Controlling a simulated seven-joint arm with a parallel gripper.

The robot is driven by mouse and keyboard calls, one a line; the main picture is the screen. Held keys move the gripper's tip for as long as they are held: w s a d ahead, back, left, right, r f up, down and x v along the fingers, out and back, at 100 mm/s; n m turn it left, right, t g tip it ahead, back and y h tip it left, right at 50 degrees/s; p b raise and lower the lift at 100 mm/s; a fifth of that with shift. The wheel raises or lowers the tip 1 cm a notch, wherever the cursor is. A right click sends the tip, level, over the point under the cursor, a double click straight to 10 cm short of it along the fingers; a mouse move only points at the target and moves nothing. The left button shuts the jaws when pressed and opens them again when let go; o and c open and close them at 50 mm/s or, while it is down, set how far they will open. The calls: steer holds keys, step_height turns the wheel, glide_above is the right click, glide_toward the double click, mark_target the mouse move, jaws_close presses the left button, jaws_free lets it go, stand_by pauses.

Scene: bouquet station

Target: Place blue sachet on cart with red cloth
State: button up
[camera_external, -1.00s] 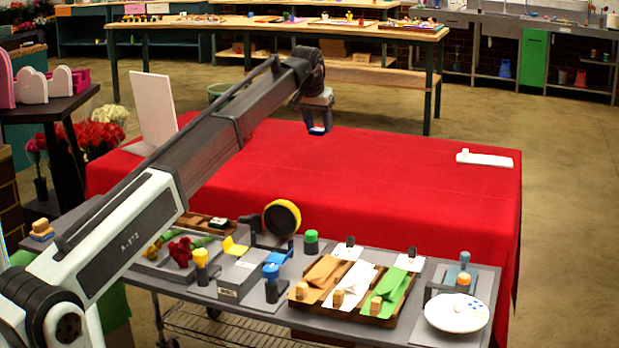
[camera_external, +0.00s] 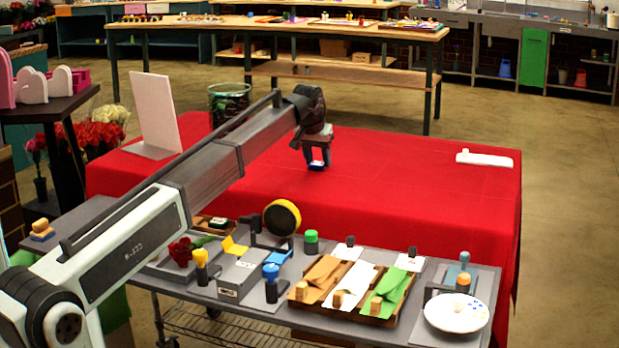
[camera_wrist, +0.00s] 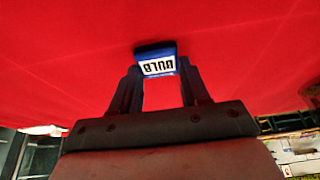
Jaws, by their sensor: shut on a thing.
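A blue sachet (camera_wrist: 156,61) with a white label is between the fingertips of my gripper (camera_wrist: 160,80) in the wrist view. In the outside view the sachet (camera_external: 317,166) shows as a small blue and white piece at the tips of my gripper (camera_external: 317,158), which points down and is shut on it. The sachet is low over the red cloth (camera_external: 400,190); I cannot tell whether it touches. The red cloth covers a wide table or cart, and its support is hidden underneath.
A white panel (camera_external: 155,110) stands at the cloth's left end, and a white flat piece (camera_external: 484,158) lies at its right. The grey cart (camera_external: 240,318) in front holds envelopes (camera_external: 350,286), stamps and a white plate (camera_external: 456,313). The cloth around my gripper is clear.

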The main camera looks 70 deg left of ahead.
steer(key=shift+f, duration=0.3)
steer(key=o, duration=1)
steer(key=shift+r, duration=0.1)
steer(key=v, duration=1.2)
steer(key=shift+r, duration=0.1)
